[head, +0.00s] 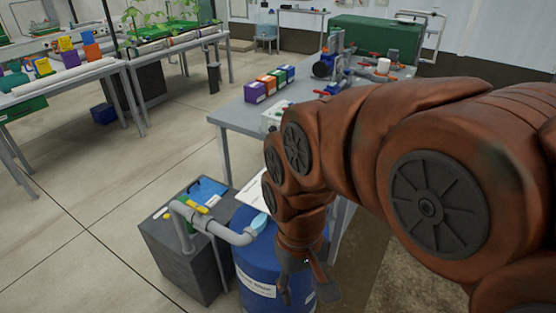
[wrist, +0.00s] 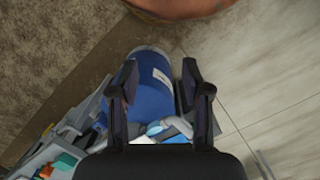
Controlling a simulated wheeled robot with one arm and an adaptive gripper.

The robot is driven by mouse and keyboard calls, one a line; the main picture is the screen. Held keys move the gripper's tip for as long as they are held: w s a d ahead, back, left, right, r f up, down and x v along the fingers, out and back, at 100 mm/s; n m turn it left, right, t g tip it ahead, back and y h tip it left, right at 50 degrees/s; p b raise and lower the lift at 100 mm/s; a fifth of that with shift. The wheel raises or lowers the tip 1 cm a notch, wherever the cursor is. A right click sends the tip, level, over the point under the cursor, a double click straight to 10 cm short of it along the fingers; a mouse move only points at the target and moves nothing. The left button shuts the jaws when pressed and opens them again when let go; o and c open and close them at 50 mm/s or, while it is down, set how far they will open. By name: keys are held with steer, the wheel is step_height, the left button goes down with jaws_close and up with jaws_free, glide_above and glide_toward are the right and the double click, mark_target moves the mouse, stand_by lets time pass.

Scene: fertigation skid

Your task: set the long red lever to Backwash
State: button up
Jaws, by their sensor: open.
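My gripper (head: 301,290) hangs from the brown arm in front of the blue drum (head: 255,255) in the head view. In the wrist view my gripper (wrist: 160,72) has its two dark fingers spread apart with nothing held between them; the drum (wrist: 152,88) shows beyond them. Small red handles (head: 322,92) show among the pipework on the grey table, but I cannot tell which is the long red lever. No Backwash marking is legible. My arm hides part of the table and pipework.
The grey table (head: 228,113) carries a row of coloured boxes (head: 271,83) and a pump (head: 325,66). A dark grey box (head: 178,252) with a grey pipe (head: 232,234) stands left of the drum. Plant benches (head: 62,80) are at left. Open floor (head: 90,190) lies between.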

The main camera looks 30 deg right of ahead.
steer(key=w+d+r+m, duration=0.2)
steer(key=w+d+m, duration=0.3)
steer(key=w, duration=0.8)
steer(key=w+d+r+m, duration=0.3)
steer(key=w+d, duration=0.4)
steer(key=w, duration=0.6)
steer(key=w+d+f+m, duration=0.2)
steer(key=w+d+f, duration=0.1)
steer(key=w+d, duration=0.2)
steer(key=w+d+f+m+t+b, duration=0.1)
steer(key=w+d+f+m, duration=0.2)
steer(key=w, duration=0.4)
steer(key=w+d+f+m, duration=0.2)
steer(key=w+d+f, duration=0.3)
steer(key=w+d, duration=0.1)
steer(key=shift+w+d+t, duration=0.35)
steer(key=shift+d+t, duration=0.05)
steer(key=shift+d, duration=0.45)
steer(key=shift+f+p, duration=0.55)
steer(key=shift+f, duration=3.2)
steer(key=shift+c, duration=0.4)
jaws_close()
